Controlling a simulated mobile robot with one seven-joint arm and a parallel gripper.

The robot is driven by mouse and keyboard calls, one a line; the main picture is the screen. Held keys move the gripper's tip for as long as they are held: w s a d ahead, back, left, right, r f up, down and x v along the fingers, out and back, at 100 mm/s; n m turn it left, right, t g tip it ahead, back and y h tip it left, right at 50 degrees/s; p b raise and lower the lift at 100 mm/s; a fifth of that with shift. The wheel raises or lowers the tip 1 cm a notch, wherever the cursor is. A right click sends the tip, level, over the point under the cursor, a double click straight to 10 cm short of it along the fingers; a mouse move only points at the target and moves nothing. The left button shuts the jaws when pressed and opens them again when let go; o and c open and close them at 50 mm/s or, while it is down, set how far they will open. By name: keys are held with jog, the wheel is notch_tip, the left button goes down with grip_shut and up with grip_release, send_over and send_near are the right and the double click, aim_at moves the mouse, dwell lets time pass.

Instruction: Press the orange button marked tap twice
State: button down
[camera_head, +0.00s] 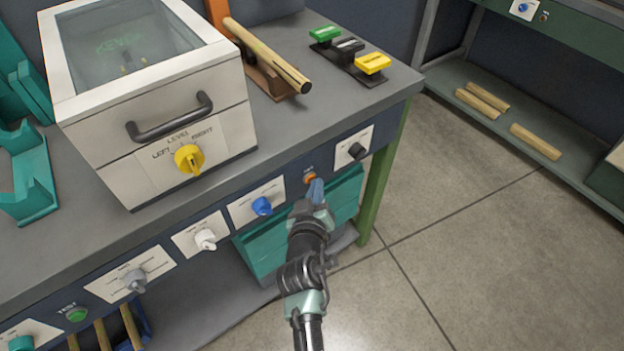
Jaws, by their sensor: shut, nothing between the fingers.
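The orange button (310,177) sits on the dark front panel of the workbench, between the blue knob and the black knob. A small label above it is too small to read. My gripper (316,188) is shut and empty, its blue-grey fingertips just in front of and below the button. The fingers cover part of the button's lower edge. I cannot tell whether the fingertips touch it.
Beside the button are a blue knob (262,205), a black knob (357,151) and a white knob (205,240). A white box (165,130) with a yellow knob stands on the bench (290,125).

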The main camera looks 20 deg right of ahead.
dwell(0.4)
jog(key=shift+s+d+p, duration=0.25)
jog(key=shift+s+p, duration=0.05)
jog(key=shift+s, duration=0.4)
jog(key=shift+s, duration=0.1)
jog(key=s, duration=0.1)
jog(key=s+d+p, duration=0.1)
jog(key=s, duration=0.1)
jog(key=s+p, duration=0.1)
jog(key=shift+s+d, duration=0.25)
jog(key=shift+d, duration=0.1)
dwell(2.3)
jog(key=s+m, duration=0.1)
jog(key=m, duration=0.4)
jog(key=s+m, duration=0.1)
jog(key=m, duration=0.5)
jog(key=s+d+m, duration=0.1)
jog(key=m, duration=0.5)
jog(key=shift+s+f+t, duration=0.3)
